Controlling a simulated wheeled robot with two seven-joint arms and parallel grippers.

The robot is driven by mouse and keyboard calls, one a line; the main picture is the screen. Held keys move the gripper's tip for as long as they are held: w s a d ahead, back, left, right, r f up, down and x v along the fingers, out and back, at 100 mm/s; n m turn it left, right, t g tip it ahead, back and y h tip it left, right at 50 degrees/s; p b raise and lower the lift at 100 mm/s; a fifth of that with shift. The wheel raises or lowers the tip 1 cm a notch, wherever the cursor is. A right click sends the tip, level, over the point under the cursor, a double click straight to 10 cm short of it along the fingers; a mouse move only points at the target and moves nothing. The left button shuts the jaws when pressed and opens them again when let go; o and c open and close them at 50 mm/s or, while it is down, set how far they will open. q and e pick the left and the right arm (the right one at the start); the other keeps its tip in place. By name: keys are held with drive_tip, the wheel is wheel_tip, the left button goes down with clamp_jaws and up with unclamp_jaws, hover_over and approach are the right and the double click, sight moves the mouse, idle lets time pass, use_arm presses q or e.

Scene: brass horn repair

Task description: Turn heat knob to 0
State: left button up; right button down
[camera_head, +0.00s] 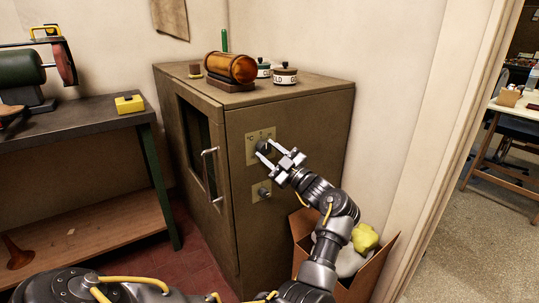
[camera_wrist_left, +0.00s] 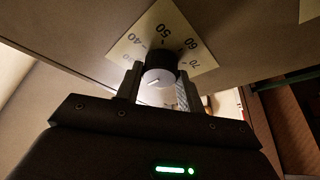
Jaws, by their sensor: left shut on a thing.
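The heat knob (camera_head: 262,146) is a dark knob on a pale dial plate (camera_head: 251,153) marked °C, on the side of the brown cabinet. In the left wrist view, the knob (camera_wrist_left: 158,78) has a light grey face with a thin pale line. My right gripper is not in view.
A smaller knob (camera_head: 262,191) is on a plate below. The cabinet (camera_head: 300,117) has a door handle (camera_head: 211,176) at left and pots (camera_head: 285,75) with an amber cylinder (camera_head: 231,67) on top. A cardboard box (camera_head: 372,284) stands close below my arm. A workbench (camera_head: 85,116) is at left.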

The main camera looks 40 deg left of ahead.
use_arm(q)
drive_tip(key=o, duration=1)
